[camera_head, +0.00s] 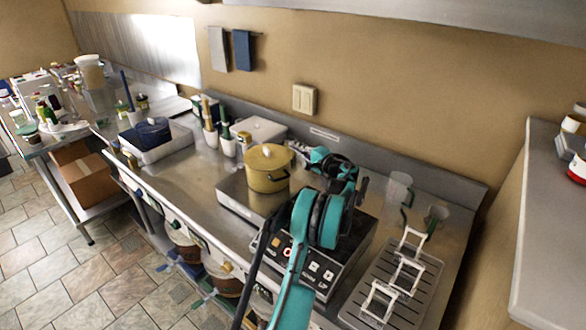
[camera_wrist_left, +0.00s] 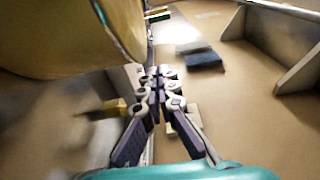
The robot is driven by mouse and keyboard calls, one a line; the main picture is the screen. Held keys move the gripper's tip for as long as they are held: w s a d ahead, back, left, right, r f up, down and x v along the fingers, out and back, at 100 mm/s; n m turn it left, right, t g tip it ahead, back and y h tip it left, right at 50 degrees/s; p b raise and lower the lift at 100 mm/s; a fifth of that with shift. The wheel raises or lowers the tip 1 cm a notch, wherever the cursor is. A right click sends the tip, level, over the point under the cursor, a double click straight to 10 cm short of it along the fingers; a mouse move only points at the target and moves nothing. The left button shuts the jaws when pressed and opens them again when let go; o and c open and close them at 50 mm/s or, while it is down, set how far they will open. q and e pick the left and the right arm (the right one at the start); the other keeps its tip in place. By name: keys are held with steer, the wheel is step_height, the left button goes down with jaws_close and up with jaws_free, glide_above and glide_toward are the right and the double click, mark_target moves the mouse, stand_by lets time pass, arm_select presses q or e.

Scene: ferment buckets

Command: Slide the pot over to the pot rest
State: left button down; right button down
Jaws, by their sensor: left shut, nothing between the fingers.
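The yellow pot (camera_head: 267,180) has a lid with a pale knob and a dark side handle. It stands on a flat metal plate (camera_head: 229,198) on the counter. In the left wrist view the pot (camera_wrist_left: 65,35) fills the upper left. My left gripper (camera_head: 297,149) is beside the pot's far right side; its fingers (camera_wrist_left: 160,82) are shut and empty. I cannot tell whether they touch the pot. A white frame rack (camera_head: 408,270) on a grooved dark board at the right looks like the pot rest. My right gripper is not in view.
A control panel with knobs (camera_head: 312,268) lies between pot and rack, partly behind my left arm. Clear cups (camera_head: 399,187) stand behind the rack. Utensil holders (camera_head: 228,146) and a white box (camera_head: 262,130) stand left of and behind the pot. The wall is close behind.

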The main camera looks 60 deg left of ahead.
arm_select(q)
step_height(320, 180, down, 8)
steer(key=s+b, duration=0.1)
steer(key=b, duration=0.1)
steer(key=shift+r, duration=0.1)
steer(key=s+b, duration=0.1)
steer(key=s, duration=0.4)
steer(key=shift+s+a, duration=0.1)
steer(key=shift+a, duration=0.1)
